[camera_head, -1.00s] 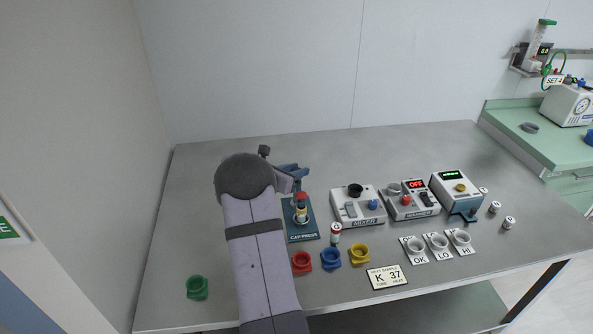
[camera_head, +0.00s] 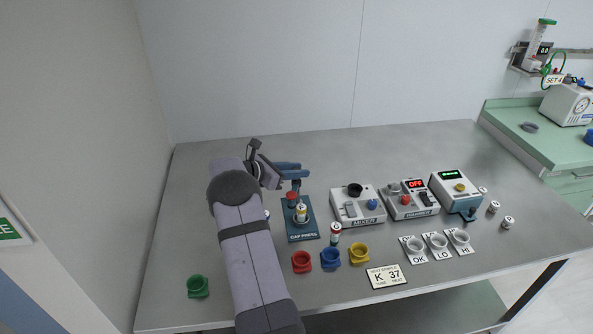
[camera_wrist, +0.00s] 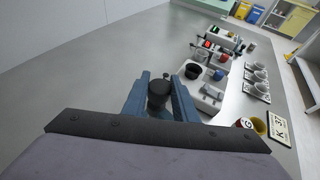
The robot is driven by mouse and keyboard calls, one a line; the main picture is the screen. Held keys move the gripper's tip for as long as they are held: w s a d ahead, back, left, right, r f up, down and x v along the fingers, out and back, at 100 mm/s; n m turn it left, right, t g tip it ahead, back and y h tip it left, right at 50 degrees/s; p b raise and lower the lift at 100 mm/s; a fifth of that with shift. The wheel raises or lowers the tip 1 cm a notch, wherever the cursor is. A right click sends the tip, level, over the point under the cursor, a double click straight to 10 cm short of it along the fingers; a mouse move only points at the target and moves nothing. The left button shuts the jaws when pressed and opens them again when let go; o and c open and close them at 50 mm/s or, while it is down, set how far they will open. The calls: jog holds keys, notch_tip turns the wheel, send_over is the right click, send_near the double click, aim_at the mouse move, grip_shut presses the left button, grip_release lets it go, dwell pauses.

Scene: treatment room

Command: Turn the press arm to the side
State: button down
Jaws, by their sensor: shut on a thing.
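The cap press (camera_head: 302,232) is a dark blue labelled plate on the table, with a small vial (camera_head: 301,212) standing upright on it. A red piece (camera_head: 292,197) shows just left of the vial's top; I cannot tell whether it belongs to the press arm. My gripper (camera_head: 298,171) is above the back of the press. In the wrist view, its two blue fingers (camera_wrist: 159,85) are closed around a dark round knob (camera_wrist: 158,92), apparently the press arm's handle. Most of the press arm is hidden by my gripper.
Right of the press stand the mixer (camera_head: 356,206), the warmer (camera_head: 408,200) and another device (camera_head: 456,191). Red (camera_head: 301,262), blue (camera_head: 330,259) and yellow (camera_head: 359,255) cups and a red-capped vial (camera_head: 335,234) are in front. The table behind is clear.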

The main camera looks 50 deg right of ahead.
jog(key=shift+m+g+y+b, duration=0.5)
jog(key=shift+m+g+b, duration=0.3)
jog(key=shift+m+g, duration=0.55)
jog(key=c, duration=1.4)
grip_release()
jog(key=shift+c, duration=0.2)
jog(key=shift+w+a+r, duration=0.2)
jog(key=shift+w+a, duration=0.1)
jog(key=shift+a, duration=0.15)
jog(key=b+v, duration=0.2)
jog(key=v, duration=0.4)
jog(key=shift+r, duration=0.15)
